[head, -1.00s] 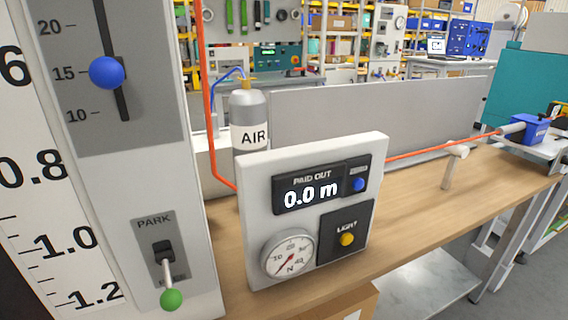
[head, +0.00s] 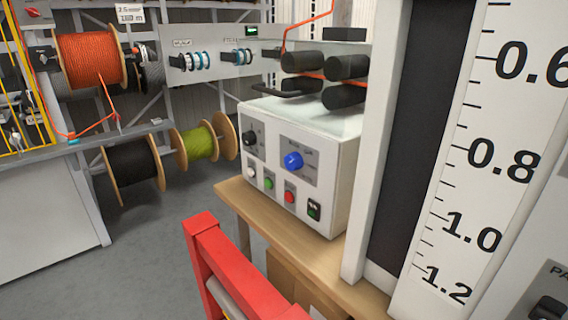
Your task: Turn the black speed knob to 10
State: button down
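A white control box (head: 322,193) stands on the wooden bench, right of the picture's middle in the head view. A black knob (head: 250,138) sits on a dark plate at the upper left of its front face. The markings around this knob are too small to read, so its setting cannot be told. A larger blue knob (head: 293,161) sits to its right on a grey plate. My gripper is not in view, and nothing is seen touching the black knob.
Below the knobs are a white button (head: 251,172), a green button (head: 268,183), a red button (head: 290,196) and a dark switch (head: 314,209). Black rollers (head: 346,96) sit above the box. A red frame (head: 222,262) stands in front, low. Cable reels (head: 90,60) stand left; grey floor is clear between.

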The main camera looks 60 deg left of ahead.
aim_at(250, 137)
jog(key=u, duration=1.65)
